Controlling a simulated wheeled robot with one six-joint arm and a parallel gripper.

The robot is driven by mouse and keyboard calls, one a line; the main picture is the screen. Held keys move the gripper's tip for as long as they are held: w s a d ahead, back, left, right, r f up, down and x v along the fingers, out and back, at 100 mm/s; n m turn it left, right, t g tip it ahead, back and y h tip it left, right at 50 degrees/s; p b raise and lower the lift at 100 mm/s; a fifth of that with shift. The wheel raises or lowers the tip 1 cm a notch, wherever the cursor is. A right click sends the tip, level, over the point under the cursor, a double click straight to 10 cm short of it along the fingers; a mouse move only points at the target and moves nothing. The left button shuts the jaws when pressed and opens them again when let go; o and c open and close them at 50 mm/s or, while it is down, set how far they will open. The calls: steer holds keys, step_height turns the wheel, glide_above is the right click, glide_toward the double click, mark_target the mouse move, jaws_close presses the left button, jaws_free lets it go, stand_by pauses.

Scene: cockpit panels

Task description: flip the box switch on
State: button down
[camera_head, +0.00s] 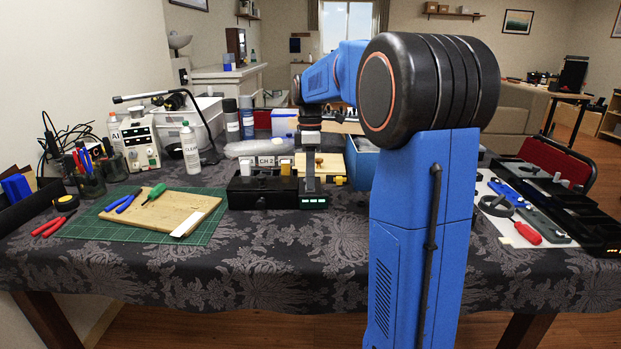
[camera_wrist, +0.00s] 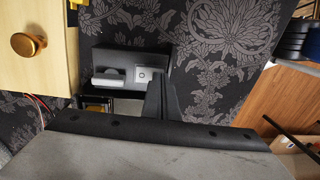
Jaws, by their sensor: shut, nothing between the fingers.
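The box switch is a small black box in the wrist view (camera_wrist: 103,57). In the head view, the black box with small green lights (camera_head: 313,202) appears to be the same one. My gripper (camera_head: 310,188) points down over it, shut and empty. In the wrist view my dark fingers (camera_wrist: 160,88) reach the box's edge beside the white plate and hide part of it. I cannot tell whether they touch it.
A wooden block with a brass knob (camera_wrist: 28,44) is behind. A cutting board (camera_head: 160,214) lies on a green mat (camera_head: 95,230) at left. Patterned cloth in front is clear. Tools lie on the right.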

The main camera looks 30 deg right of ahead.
steer(key=shift+f, duration=0.15)
steer(key=shift+w+d+r, duration=0.25)
steer(key=shift+w+d, duration=0.1)
steer(key=shift+w, duration=0.25)
stand_by(0.4)
steer(key=shift+a+r, duration=0.1)
steer(key=shift+r, duration=0.25)
step_height(320, 180, up, 13)
steer(key=s, duration=0.1)
steer(key=shift+s+a, duration=0.2)
steer(key=shift+a, duration=0.1)
